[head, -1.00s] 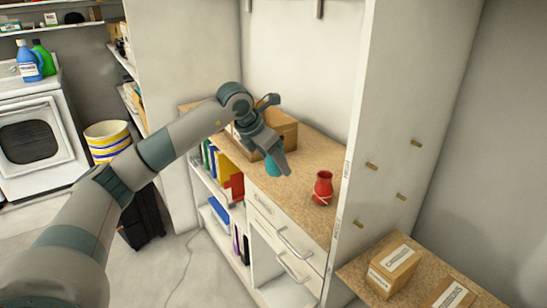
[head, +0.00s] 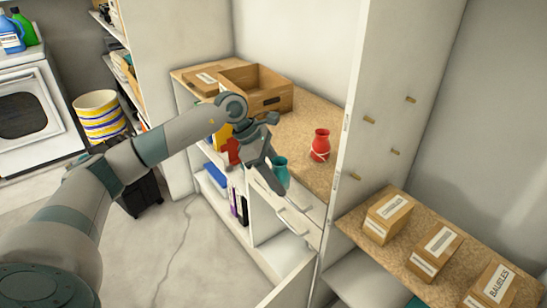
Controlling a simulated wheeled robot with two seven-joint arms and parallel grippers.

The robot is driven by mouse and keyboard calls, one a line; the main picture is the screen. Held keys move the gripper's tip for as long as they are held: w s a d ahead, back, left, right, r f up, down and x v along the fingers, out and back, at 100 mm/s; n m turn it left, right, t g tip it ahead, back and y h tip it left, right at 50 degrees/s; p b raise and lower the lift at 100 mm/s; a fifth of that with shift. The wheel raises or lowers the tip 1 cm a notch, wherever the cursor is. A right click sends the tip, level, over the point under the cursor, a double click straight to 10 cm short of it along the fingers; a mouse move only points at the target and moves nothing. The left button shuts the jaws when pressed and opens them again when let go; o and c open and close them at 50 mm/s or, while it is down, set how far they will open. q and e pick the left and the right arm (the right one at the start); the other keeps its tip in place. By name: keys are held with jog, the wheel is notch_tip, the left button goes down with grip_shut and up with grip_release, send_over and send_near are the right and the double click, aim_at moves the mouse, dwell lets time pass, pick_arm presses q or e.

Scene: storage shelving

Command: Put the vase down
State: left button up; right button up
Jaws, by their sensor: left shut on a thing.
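My left gripper (head: 275,180) is shut on a teal vase (head: 281,170). The vase looks upright, and the gripper covers part of its left side. In the picture both lie over the front edge of the wood-grain countertop (head: 300,115), near the white drawer fronts. I cannot tell whether the vase touches the counter. A red vase (head: 320,146) with a pale band stands upright on the countertop, to the right of the gripper and apart from it. My right gripper is not in view.
Labelled cartons (head: 388,219) stand on a lower shelf at right. Bare countertop lies between box and red vase.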

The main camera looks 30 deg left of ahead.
pick_arm(q)
jog(key=s+d+f+m+g+y, duration=0.2)
jog(key=s+d+f+m+g, duration=0.2)
jog(key=s+m, duration=0.6)
jog(key=s+d+f+m+g+y, duration=0.3)
jog(key=s+d+f+m+g, duration=0.1)
jog(key=s+d+f+m, duration=0.4)
jog(key=s+m, duration=0.2)
jog(key=m, duration=0.2)
jog(key=shift+f+y, duration=0.3)
jog(key=shift+f, duration=0.1)
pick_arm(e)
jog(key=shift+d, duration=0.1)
pick_arm(q)
jog(key=shift+s, duration=0.1)
